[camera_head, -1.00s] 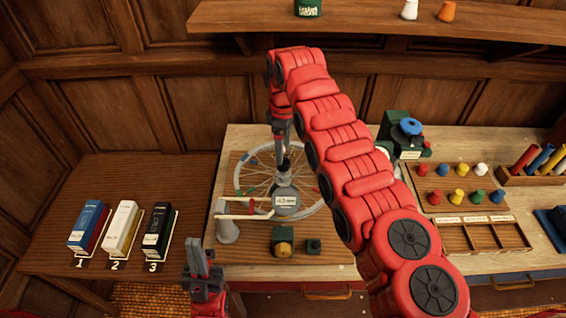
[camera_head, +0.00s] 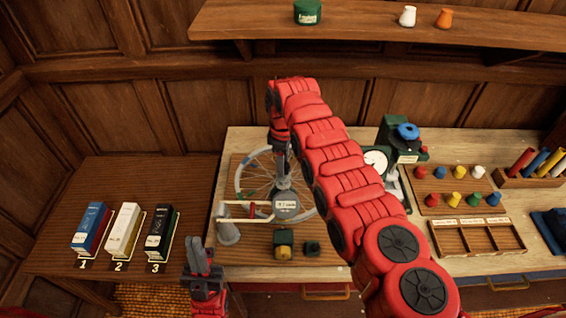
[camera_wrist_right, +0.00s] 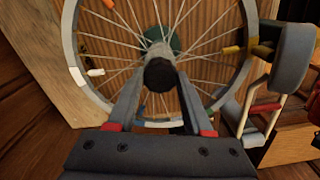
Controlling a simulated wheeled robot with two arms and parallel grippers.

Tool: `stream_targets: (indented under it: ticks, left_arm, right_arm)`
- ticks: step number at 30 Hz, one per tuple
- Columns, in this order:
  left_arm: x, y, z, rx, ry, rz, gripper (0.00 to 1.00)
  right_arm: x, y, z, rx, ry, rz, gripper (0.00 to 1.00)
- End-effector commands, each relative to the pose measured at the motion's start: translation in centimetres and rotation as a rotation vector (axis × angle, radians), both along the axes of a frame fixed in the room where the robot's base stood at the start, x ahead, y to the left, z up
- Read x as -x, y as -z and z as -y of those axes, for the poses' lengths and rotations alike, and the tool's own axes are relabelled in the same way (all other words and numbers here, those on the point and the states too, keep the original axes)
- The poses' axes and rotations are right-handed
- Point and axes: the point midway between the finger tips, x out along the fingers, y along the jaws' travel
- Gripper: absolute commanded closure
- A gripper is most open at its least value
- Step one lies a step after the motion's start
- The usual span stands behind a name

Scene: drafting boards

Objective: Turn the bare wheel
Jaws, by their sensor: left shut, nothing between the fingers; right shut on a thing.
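The bare wheel, a spoked rim without a tyre (camera_head: 240,177), lies on the wooden board on the bench. It shows larger in the right wrist view (camera_wrist_right: 70,45), with several coloured tags on its spokes and rim. My right gripper (camera_head: 284,182) reaches down to the wheel's centre. In the right wrist view its fingers (camera_wrist_right: 160,82) are shut on the black hub end (camera_wrist_right: 159,74). My left gripper (camera_head: 198,262) is shut and empty, in front of the bench at lower left, apart from the wheel.
A grey labelled gauge (camera_head: 287,206) with pale and red arms stands at the wheel's front. A green block with a yellow part (camera_head: 284,243) sits nearer the front edge. Several boxes stand left, including a white box (camera_head: 122,228). A green stand with a blue top (camera_head: 407,131) is right.

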Motion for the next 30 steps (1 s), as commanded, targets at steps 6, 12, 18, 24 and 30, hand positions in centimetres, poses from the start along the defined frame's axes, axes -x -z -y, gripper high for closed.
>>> stream_targets:
  ticks: [6,12,18,24,30]
  left_arm:
    - [0.0,0.0,0.0,0.0,0.0,0.0,1.0]
    - [0.0,0.0,0.0,0.0,0.0,0.0,1.0]
    - [0.0,0.3,0.0,0.0,0.0,0.0,1.0]
    - [0.0,1.9,0.0,0.0,0.0,0.0,1.0]
    - [0.0,4.5,0.0,0.0,0.0,0.0,1.0]
  right_arm:
    - [0.0,-0.1,0.0,0.0,0.0,0.001,1.0]
    - [0.0,-0.1,0.0,0.0,0.001,0.001,1.0]
    - [-0.1,0.0,0.0,0.0,-0.009,0.003,1.0]
    - [-0.2,0.2,0.1,-0.001,-0.07,0.007,1.0]
    - [-0.2,0.4,0.1,-0.001,-0.205,0.006,1.0]
